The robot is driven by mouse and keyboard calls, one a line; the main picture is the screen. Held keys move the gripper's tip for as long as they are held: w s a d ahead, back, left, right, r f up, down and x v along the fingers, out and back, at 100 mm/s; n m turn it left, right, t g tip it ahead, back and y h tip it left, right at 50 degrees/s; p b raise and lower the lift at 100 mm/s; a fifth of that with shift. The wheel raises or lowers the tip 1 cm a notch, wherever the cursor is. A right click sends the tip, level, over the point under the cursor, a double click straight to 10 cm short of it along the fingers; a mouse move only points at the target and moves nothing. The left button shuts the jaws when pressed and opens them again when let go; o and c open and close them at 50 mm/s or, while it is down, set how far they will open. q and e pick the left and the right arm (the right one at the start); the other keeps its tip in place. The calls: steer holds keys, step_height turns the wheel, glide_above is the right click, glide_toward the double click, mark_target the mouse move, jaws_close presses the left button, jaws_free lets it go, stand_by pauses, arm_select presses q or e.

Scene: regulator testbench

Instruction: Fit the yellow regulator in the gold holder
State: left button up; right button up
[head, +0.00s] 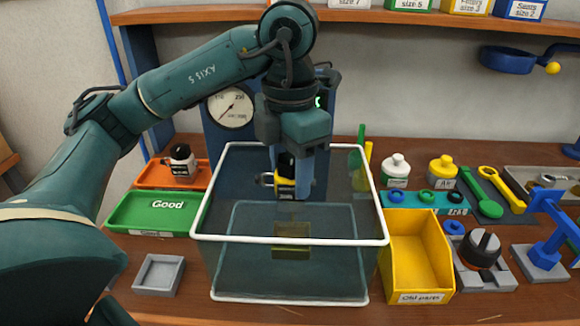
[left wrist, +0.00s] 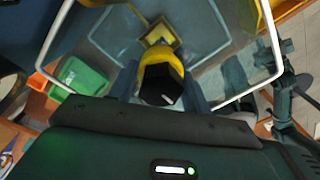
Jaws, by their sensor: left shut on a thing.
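My left gripper (head: 290,185) points down inside the white-rimmed clear tank (head: 388,238). It is shut on the yellow regulator (head: 285,183), which has a black knob. The gold holder (head: 291,252) sits low in the tank, below the regulator, with a visible gap between them in the head view. In the left wrist view, the regulator (left wrist: 160,77) shows between the fingers with its black knob facing the camera. The gold holder (left wrist: 161,31) shows just beyond it, partly covered by it. My right gripper is not in view.
A green "Good" tray (head: 150,212) and an orange tray (head: 150,175) holding another regulator (head: 181,161) stand left. A yellow "Old parts" bin (head: 418,262) stands right of the tank. A gauge panel (head: 232,108) rises behind. A grey square dish (head: 159,274) lies front left.

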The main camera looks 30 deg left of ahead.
arm_select(q)
steer(key=shift+f+b, duration=3.75)
steer(key=shift+f, duration=0.65)
stand_by(3.6)
